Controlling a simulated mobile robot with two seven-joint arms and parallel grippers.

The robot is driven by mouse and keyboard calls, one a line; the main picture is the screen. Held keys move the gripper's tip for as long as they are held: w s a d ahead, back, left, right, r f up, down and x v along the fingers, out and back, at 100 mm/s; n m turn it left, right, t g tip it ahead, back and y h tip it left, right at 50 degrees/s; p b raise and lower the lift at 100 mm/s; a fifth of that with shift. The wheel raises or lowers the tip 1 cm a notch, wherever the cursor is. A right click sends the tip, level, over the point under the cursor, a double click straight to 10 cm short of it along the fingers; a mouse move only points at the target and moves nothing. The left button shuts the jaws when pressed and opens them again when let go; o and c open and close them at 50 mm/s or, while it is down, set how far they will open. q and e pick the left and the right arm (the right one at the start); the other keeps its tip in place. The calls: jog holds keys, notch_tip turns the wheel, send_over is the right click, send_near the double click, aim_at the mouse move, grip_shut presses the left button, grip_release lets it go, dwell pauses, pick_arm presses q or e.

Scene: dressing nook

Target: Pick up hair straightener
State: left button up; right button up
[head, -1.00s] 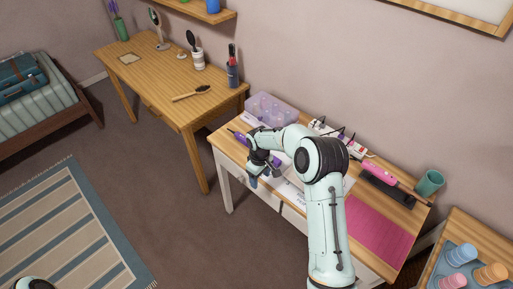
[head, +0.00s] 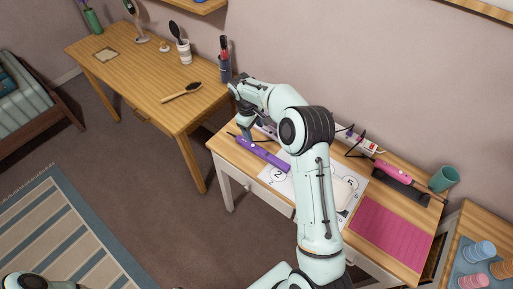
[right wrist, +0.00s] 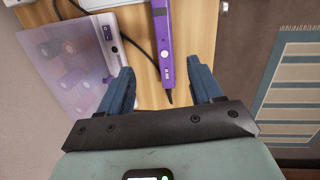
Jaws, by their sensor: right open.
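The purple hair straightener (head: 264,154) lies on the left part of the small white-fronted desk (head: 222,153). In the right wrist view the straightener (right wrist: 178,40) shows its white button and lies beyond the fingertips, its cable end pointing toward my gripper. My right gripper (head: 243,121) is open and empty above the desk's left back corner. In the right wrist view the gripper (right wrist: 162,86) has its fingers spread apart, with the cable end between their tips. They do not hold the straightener. My left gripper is not in view.
A translucent box (right wrist: 70,60) stands beside the straightener. A pink styling tool (head: 392,171), a power strip (head: 360,141), a green cup (head: 443,179) and a pink mat (head: 392,226) are farther right. A wooden table (head: 150,75) holding a brush (head: 181,93) stands at left.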

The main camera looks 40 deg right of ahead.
send_over(261, 151)
jog(key=f, duration=0.6)
jog(key=shift+w+a, duration=0.35)
jog(key=shift+a, duration=0.05)
jog(key=shift+w+f, duration=0.1)
jog(key=shift+f, duration=0.55)
jog(key=f, duration=0.2)
jog(key=s+f, duration=0.1)
jog(key=f, duration=0.1)
jog(key=shift+d, duration=0.3)
jog(key=shift+f, duration=0.4)
jog(key=shift+c, duration=0.3)
grip_shut()
